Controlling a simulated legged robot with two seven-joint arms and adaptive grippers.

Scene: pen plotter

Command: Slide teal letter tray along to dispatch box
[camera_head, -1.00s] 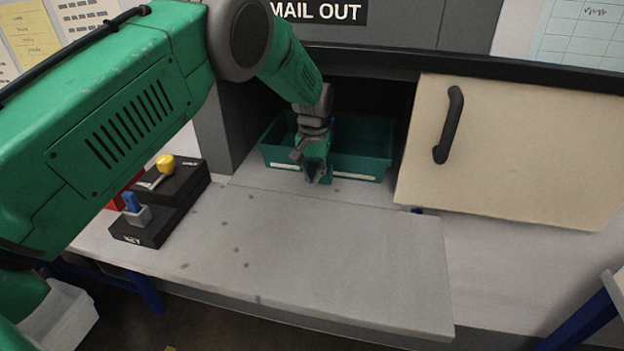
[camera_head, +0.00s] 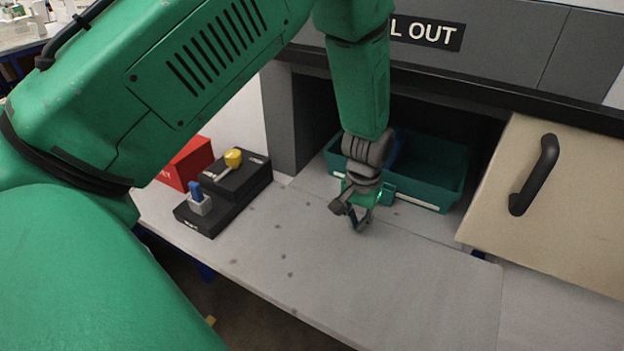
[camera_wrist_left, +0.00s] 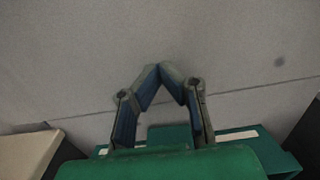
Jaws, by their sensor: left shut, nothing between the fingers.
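The teal letter tray (camera_head: 445,172) sits in the dark opening of a grey cabinet (camera_head: 395,50) whose sign reads "L OUT" in part. A teal tab (camera_head: 389,194) shows at the tray's front, and a pale strip runs along it. My left gripper (camera_head: 358,222) hangs just in front of the tray, over the grey worktop. Its fingertips meet and hold nothing. In the left wrist view the closed fingers (camera_wrist_left: 172,68) point away from the tray (camera_wrist_left: 235,134), over bare worktop. My forearm and wrist hide part of the tray's left side. My right gripper is not in view.
A tan panel (camera_head: 545,240) with a black handle (camera_head: 533,175) stands right of the opening. Black stands with a yellow knob (camera_head: 233,157) and a blue-topped switch (camera_head: 197,198) are at the left, beside a red box (camera_head: 187,162). The worktop (camera_head: 400,280) in front is clear.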

